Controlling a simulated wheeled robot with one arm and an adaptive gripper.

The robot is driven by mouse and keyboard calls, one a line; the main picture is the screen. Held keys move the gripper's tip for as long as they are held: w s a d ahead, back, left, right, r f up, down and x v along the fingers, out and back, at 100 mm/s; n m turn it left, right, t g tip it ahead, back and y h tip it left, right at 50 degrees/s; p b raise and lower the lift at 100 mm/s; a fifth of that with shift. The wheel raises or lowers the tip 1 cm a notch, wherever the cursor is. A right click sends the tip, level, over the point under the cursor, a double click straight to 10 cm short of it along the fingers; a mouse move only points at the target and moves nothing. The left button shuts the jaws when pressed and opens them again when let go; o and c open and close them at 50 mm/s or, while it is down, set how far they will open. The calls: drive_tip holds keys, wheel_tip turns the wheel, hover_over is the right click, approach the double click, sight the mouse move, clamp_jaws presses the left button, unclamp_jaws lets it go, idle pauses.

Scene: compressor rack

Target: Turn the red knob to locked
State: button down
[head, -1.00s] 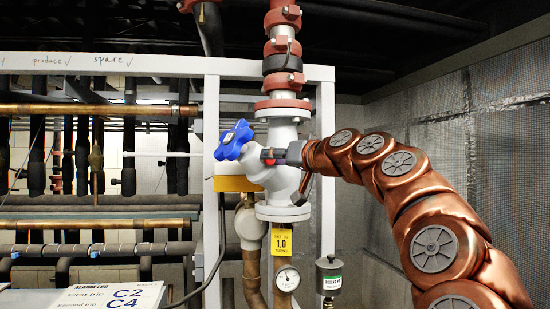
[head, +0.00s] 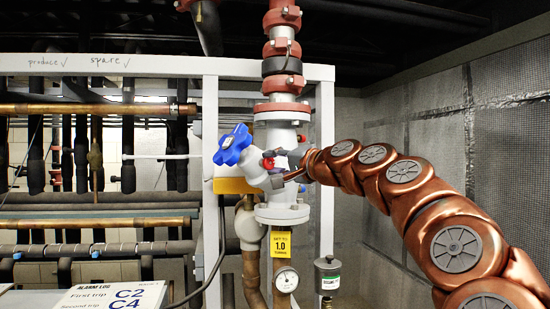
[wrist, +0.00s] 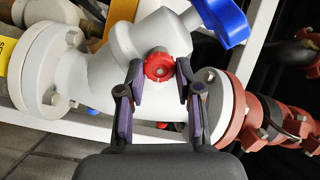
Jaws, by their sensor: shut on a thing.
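The red knob (wrist: 158,66) is small and scalloped and sits on the side of the white valve body (wrist: 115,68). In the wrist view my gripper (wrist: 160,74) has one fingertip on each side of the knob and is shut on it. In the head view the red knob (head: 268,163) shows just left of my gripper (head: 276,167), which comes in from the right. No locked mark can be read near the knob, so its setting cannot be told.
A blue handwheel (head: 233,145) sticks out left of the valve. A yellow tag (head: 280,243) and a pressure gauge (head: 287,280) hang below. The white frame post (head: 327,175) stands close right of the valve. The mesh wall (head: 455,125) is further right.

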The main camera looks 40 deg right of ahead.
drive_tip(key=shift+m+p, duration=0.5)
drive_tip(key=shift+m, duration=0.5)
drive_tip(key=shift+f, duration=0.1)
drive_tip(key=c, duration=0.8)
unclamp_jaws()
drive_tip(key=shift+o, duration=0.2)
drive_tip(key=s+d, duration=0.1)
drive_tip(key=s, duration=1.1)
